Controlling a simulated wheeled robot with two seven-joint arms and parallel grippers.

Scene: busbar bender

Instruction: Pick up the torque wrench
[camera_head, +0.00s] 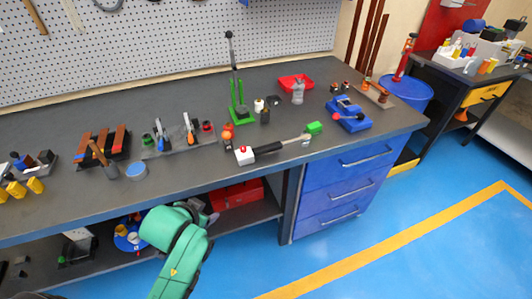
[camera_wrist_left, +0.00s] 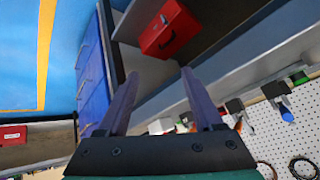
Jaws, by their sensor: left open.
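The torque wrench (camera_head: 268,148) lies near the front edge of the workbench, with a black handle and a silver shaft. Its handle end is at a white block with a red top (camera_head: 244,155), and its other end is by a green block (camera_head: 314,127). My left gripper (camera_head: 208,214) is in front of the bench, below the top and left of the wrench; my green arm partly hides it. In the left wrist view the two fingers of my left gripper (camera_wrist_left: 158,73) are apart with nothing between them. I cannot make out the wrench there. My right gripper is not in view.
The bench front edge and the blue drawer cabinet (camera_head: 345,180) are near my gripper. A red toolbox (camera_head: 237,193) sits on the lower shelf. A green press (camera_head: 238,112) stands behind the wrench and a blue vise (camera_head: 349,115) to its right. The floor in front is clear.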

